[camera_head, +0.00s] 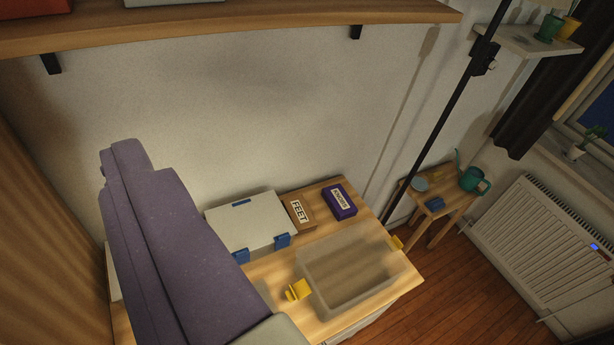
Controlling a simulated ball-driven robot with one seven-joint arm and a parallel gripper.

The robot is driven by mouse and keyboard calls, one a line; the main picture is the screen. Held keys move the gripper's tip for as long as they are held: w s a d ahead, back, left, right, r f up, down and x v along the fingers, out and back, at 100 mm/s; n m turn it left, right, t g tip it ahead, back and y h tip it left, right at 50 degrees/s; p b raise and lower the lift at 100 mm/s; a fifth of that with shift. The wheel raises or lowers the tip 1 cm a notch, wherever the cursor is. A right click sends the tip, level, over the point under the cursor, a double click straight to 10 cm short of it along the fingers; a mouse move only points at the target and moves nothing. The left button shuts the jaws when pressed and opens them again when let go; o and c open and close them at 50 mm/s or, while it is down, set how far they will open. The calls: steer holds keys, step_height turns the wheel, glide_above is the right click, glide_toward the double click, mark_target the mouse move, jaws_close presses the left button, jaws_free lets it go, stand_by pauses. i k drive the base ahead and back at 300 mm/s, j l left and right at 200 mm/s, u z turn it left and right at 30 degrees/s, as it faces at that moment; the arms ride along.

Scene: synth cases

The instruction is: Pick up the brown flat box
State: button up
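The brown flat box (301,219) lies on the wooden table top, near the wall. It has a white label with dark letters that seem to read "FEET". It sits between a pale case with blue latches (245,223), on its left, and a small purple box (348,213) with a white label, on its right. Its left side is close against the pale case, and I cannot tell if they touch. My gripper's fingers do not show in this view.
A clear bin with yellow clips (322,265) stands in front of the boxes on the table (262,270). A large purple shape (165,235) blocks the left. A wooden shelf (230,27) hangs above. A dark pole (440,140) rises at right.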

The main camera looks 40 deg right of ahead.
mark_target(297, 209)
steer(key=z, duration=1)
steer(key=i+l+z, duration=0.15)
steer(key=i+l, duration=0.35)
steer(key=i+l+z, duration=0.2)
steer(key=i+l, duration=0.2)
steer(key=i, duration=0.35)
